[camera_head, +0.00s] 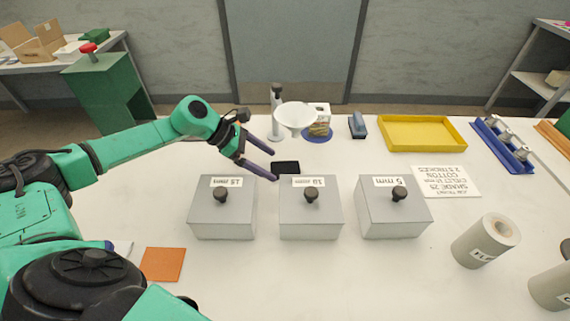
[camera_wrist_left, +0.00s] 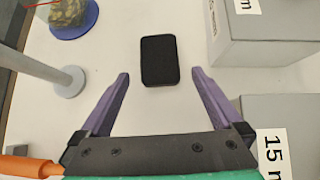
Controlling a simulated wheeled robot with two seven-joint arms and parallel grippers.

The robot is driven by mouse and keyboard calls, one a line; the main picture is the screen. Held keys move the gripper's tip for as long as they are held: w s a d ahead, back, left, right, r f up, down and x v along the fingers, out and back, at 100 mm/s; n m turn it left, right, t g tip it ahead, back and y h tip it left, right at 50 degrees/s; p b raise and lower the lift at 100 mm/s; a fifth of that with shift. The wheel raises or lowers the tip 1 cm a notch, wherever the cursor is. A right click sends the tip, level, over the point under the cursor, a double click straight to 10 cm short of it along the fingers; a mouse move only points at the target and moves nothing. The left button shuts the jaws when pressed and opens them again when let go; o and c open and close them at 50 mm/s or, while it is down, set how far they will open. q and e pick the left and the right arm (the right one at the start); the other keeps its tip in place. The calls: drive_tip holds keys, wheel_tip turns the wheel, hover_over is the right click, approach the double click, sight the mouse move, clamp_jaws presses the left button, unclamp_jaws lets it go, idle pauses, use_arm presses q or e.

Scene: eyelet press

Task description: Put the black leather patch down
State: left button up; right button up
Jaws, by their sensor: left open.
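The black leather patch (camera_head: 285,167) lies flat on the white table, behind the grey boxes and in front of the white funnel. In the left wrist view the patch (camera_wrist_left: 159,60) lies just beyond the fingertips, roughly centred between them and touching neither. My left gripper (camera_head: 275,159) is open and empty, with its purple fingers spread; the fingers also show in the left wrist view (camera_wrist_left: 160,76). My right gripper is not in view.
Three grey lidded boxes (camera_head: 222,222) (camera_head: 311,222) (camera_head: 394,220) stand in a row near the patch. A funnel (camera_head: 295,116) on a stand is behind it. A yellow tray (camera_head: 424,145) and blue rack (camera_head: 502,146) are at right. An orange patch (camera_head: 162,264) lies front left.

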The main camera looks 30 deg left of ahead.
sight(285, 170)
use_arm(q)
drive_tip(key=shift+x, duration=1.15)
drive_tip(key=c, duration=1.5)
